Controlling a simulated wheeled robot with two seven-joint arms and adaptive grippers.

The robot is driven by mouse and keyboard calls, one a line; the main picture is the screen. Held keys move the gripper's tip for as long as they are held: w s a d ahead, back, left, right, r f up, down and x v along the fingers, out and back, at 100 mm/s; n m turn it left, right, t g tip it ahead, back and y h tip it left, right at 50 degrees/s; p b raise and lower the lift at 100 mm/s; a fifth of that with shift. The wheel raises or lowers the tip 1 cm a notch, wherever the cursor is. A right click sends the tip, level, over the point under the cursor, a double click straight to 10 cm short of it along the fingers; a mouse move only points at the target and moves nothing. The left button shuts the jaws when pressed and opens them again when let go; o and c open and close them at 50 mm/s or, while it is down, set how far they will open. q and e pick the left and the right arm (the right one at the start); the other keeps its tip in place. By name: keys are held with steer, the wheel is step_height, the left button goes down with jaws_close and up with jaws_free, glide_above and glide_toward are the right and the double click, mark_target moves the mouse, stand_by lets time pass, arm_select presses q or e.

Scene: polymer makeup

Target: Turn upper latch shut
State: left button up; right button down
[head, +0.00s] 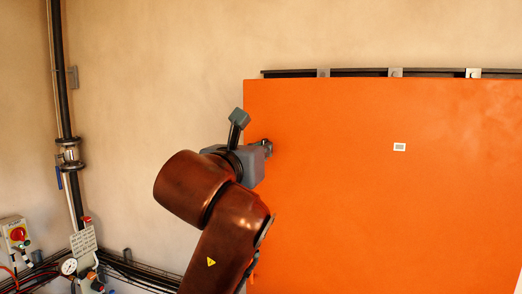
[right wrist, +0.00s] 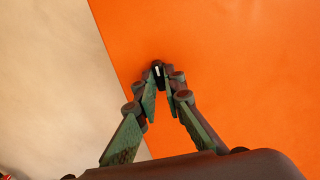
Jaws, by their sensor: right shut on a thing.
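A large orange panel (head: 400,210) stands in front of the wall in the head view, and its left edge also shows in the right wrist view (right wrist: 240,60). My right gripper (head: 268,148) is at the upper left edge of this panel. In the right wrist view the fingers (right wrist: 158,80) come together on a small dark piece with a pale mark, which I take as the upper latch (right wrist: 158,71). The fingers hide most of the latch, so I cannot tell its angle. My left gripper is not in view.
A dark rail with metal brackets (head: 395,72) runs above the panel. A vertical pipe with a valve (head: 69,155) is on the wall at the left.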

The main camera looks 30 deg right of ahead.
steer(key=c, duration=2)
jaws_free()
steer(key=shift+a, duration=0.15)
steer(key=v, duration=1.2)
steer(key=shift+w, duration=0.1)
